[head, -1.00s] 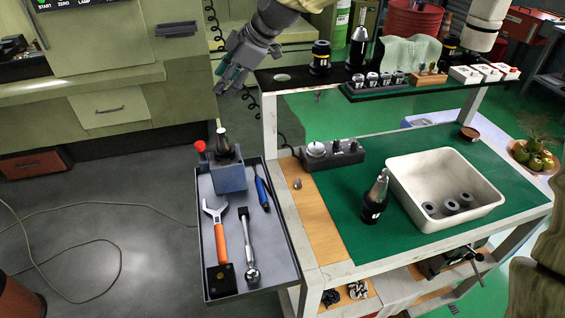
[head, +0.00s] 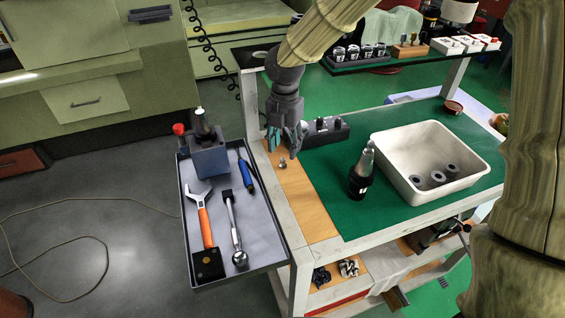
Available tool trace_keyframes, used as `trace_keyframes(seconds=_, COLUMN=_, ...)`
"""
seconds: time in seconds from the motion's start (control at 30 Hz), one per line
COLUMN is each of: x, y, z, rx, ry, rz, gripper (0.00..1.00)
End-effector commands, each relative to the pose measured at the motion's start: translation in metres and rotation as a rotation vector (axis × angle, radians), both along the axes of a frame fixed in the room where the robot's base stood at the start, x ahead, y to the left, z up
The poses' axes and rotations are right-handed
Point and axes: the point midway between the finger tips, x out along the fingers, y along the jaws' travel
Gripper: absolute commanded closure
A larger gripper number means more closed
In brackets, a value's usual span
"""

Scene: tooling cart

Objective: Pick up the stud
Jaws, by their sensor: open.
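The stud (head: 283,164) is a small grey metal piece on the wooden strip along the left side of the cart top. My gripper (head: 284,146) points down just above and behind it in the head view. Its fingers are spread, with nothing visible between them. The stud shows just below the fingertips in the picture. I cannot tell the exact height gap between them.
A dark block with round parts (head: 325,130) stands right of my gripper. A black tool holder (head: 361,175) stands before a white bin (head: 425,195). A side tray (head: 262,252) holds a wrench (head: 203,215), a ratchet (head: 234,228) and a blue vise (head: 210,160).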

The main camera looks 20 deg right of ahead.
Motion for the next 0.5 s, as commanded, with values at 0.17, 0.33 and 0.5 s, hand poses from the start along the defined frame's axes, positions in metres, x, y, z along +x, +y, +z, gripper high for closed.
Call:
trace_keyframes(seconds=0.17, x=0.000, y=0.000, z=-0.013, rx=0.000, ry=0.000, rz=0.001, gripper=0.55)
trace_keyframes(seconds=0.33, x=0.003, y=0.001, z=-0.022, rx=0.000, ry=0.000, rz=0.000, gripper=0.55)
trace_keyframes(seconds=0.5, x=0.008, y=0.001, z=-0.039, rx=0.001, ry=0.001, rz=-0.001, gripper=0.55)
